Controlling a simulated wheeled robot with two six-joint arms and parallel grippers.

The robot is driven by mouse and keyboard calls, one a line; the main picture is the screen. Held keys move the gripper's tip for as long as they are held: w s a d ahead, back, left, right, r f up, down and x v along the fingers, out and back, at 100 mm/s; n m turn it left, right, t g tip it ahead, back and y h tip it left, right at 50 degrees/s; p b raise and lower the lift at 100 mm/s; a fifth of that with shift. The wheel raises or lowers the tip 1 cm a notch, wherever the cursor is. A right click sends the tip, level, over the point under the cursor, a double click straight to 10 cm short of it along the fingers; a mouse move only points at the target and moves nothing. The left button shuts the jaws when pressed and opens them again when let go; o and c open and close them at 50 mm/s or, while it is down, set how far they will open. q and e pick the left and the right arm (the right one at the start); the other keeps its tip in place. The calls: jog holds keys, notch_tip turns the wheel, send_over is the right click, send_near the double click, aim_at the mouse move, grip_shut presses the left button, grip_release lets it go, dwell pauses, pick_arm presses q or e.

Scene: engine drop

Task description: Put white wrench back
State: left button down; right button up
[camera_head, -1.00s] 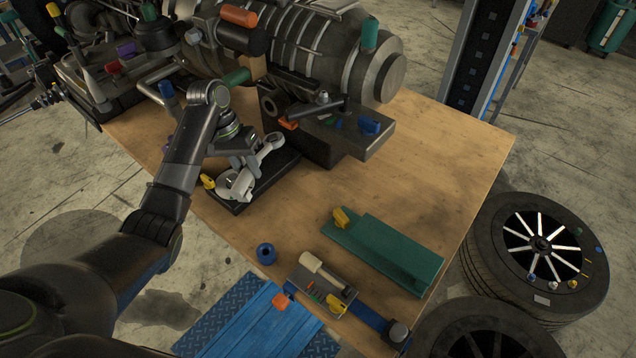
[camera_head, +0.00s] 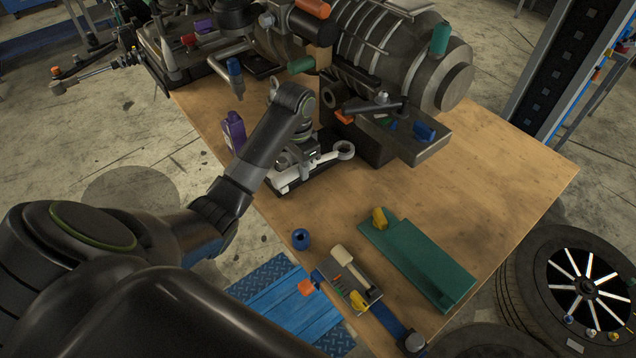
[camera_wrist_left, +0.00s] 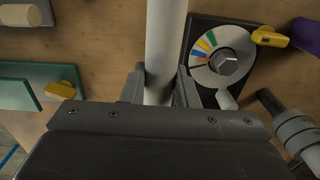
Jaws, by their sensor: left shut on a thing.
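The white wrench (camera_head: 328,157) is in my left gripper (camera_head: 302,163), its ring end pointing right in the head view. In the left wrist view the pale shaft of the wrench (camera_wrist_left: 165,35) runs up between the two fingers of my left gripper (camera_wrist_left: 160,88), which are shut on it. A dark tray (camera_head: 283,187) lies below the gripper on the wooden table. In the wrist view a dark board (camera_wrist_left: 200,28) with a grey disc shows beside the shaft. I cannot tell the gap between wrench and tray. My right gripper is not in view.
A large engine (camera_head: 385,55) stands behind, with a grey block (camera_head: 425,150) beside the wrench. A purple bottle (camera_head: 234,132) stands left. A green plate (camera_head: 425,265), a blue ring (camera_head: 301,239) and a small tool tray (camera_head: 365,265) lie in front. The table's right side is clear.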

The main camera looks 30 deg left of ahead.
pick_arm(q)
notch_tip(320, 180, down, 4)
jog(key=b, duration=0.3)
jog(key=shift+f+b, duration=0.15)
jog(key=shift+b, duration=0.15)
jog(key=shift+f+b, duration=0.45)
jog(key=shift+f, duration=0.85)
jog(key=shift+f+p, duration=0.25)
jog(key=shift+p, duration=0.6)
jog(key=shift+f, duration=0.6)
jog(key=c, duration=1.1)
grip_release()
jog(key=shift+f, duration=0.1)
jog(key=shift+f, duration=0.1)
